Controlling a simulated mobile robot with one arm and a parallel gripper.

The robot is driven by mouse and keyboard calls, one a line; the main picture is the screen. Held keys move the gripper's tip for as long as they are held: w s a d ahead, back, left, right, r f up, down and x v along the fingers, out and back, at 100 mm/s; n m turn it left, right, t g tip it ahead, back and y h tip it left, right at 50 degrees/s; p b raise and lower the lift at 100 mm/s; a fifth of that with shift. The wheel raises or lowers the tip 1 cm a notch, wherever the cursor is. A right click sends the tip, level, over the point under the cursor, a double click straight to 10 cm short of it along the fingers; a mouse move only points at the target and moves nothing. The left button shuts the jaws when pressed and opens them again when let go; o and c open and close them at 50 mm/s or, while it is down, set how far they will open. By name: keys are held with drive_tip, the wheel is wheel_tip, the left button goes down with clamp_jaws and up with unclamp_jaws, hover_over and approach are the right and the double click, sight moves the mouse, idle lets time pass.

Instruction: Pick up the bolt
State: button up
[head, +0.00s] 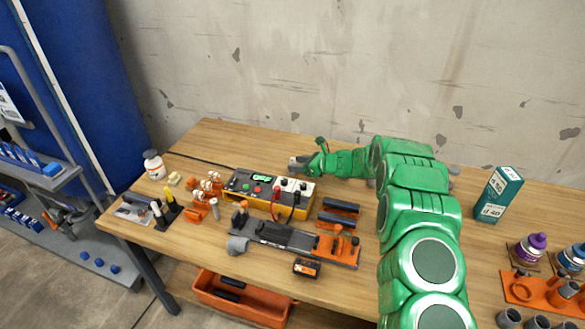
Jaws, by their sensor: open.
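My gripper (300,163) is at the end of my green arm, which reaches across the table to the back. It is open, just behind the yellow and black control box (240,187). The fingers are small in this view, and I cannot make out anything between them. I cannot pick out the bolt for certain; it may be too small to see or hidden behind the box or my arm.
A wooden table (215,140) stands against a concrete wall. Orange clamps (208,185), a grey and orange fixture (285,236) and dark bars (340,205) crowd its left half. A teal box (497,194) stands at the right. Bare wood shows along the back left.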

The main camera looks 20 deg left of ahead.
drive_tip(key=shift+x, duration=2.55)
drive_tip(key=shift+w+d+f, duration=0.1)
drive_tip(key=shift+w+f, duration=0.05)
drive_tip(key=shift+f, duration=0.05)
drive_tip(key=shift+c, duration=0.3)
clamp_jaws()
